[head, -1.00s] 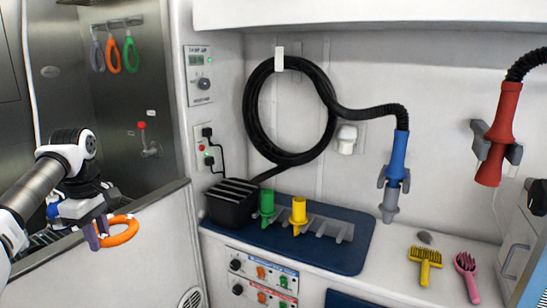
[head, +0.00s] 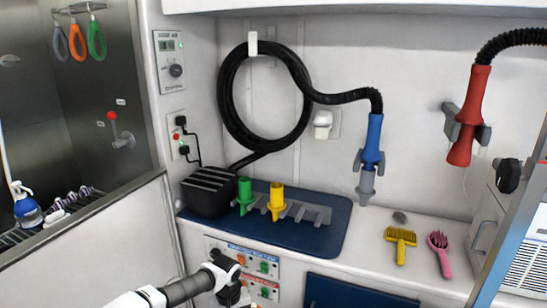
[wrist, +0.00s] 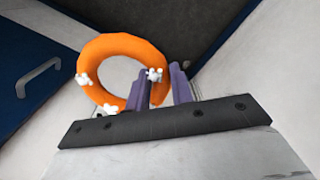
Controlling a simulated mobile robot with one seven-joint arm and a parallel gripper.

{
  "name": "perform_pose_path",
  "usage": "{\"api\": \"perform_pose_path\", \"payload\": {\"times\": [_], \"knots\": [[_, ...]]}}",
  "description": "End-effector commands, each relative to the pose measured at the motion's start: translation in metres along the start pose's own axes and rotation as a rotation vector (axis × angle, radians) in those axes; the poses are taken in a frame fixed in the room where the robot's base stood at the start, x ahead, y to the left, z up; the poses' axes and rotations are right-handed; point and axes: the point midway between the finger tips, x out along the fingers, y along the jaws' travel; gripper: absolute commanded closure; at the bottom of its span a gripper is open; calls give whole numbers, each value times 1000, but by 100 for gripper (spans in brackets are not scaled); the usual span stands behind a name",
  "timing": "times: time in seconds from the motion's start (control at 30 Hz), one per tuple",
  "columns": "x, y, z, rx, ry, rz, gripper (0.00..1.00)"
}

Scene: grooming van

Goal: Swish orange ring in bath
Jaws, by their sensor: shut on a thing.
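An orange ring (wrist: 118,40) with a few small white bone-like shapes on it shows in the wrist view. My gripper (wrist: 164,88) has its purple fingers shut on the ring's right side. In the head view my arm is low at the bottom, in front of the counter's switch panel; the fingers and the held ring are hidden below the frame's edge. The steel bath (head: 60,150) is at the far left of the head view, behind a white wall, and my arm is to the right of it. Its inside is only partly visible.
Several coloured loops, one orange (head: 78,42), hang on the bath's back wall. A blue-and-white bottle (head: 27,207) stands in the bath. The counter holds a blue mat (head: 310,250) with nozzles, a yellow comb (head: 400,243) and a pink brush (head: 440,252). Hoses hang above.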

Motion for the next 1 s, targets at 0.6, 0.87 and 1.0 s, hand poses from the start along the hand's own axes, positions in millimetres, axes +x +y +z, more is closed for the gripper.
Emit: {"api": "perform_pose_path", "payload": {"times": [0.6, 0.87, 1.0], "knots": [[86, 93, 100, 383, 2, -1, 100], [85, 92, 100, 381, 1, -1, 100], [85, 92, 99, 380, 1, -1, 100]]}}
